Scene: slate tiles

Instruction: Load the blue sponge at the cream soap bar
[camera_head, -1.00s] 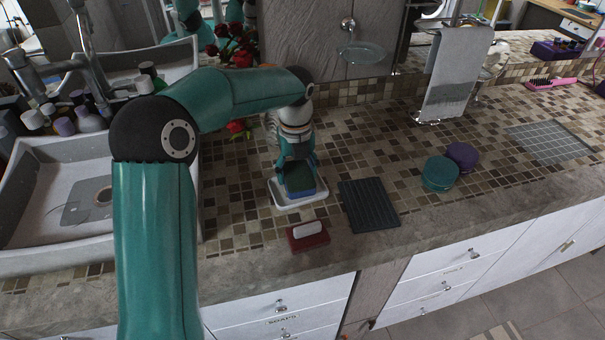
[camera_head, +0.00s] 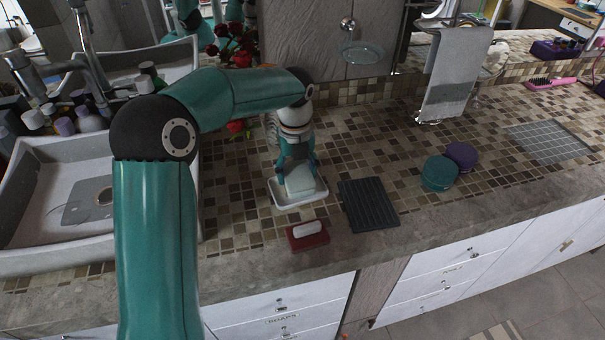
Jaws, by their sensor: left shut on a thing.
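My left gripper (camera_head: 298,160) reaches down over a white tray (camera_head: 284,205) and is shut on a block, the sponge (camera_head: 301,183). The block now looks pale, whitish with a faint blue-green tint, and sits in or just above the tray; I cannot tell whether it touches. No cream soap bar shows clearly in the tray, and what lies under the block is hidden. A small whitish bar (camera_head: 307,229) rests on a dark red base (camera_head: 308,242) in front of the tray; I cannot tell if it is soap. My right gripper is out of view.
A dark ribbed mat (camera_head: 368,206) lies right of the tray. A teal round thing (camera_head: 439,174) and a purple one (camera_head: 461,156) stand further right. A towel stand (camera_head: 455,75) is behind them. The sink (camera_head: 60,190) is at left. Tiled counter between is clear.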

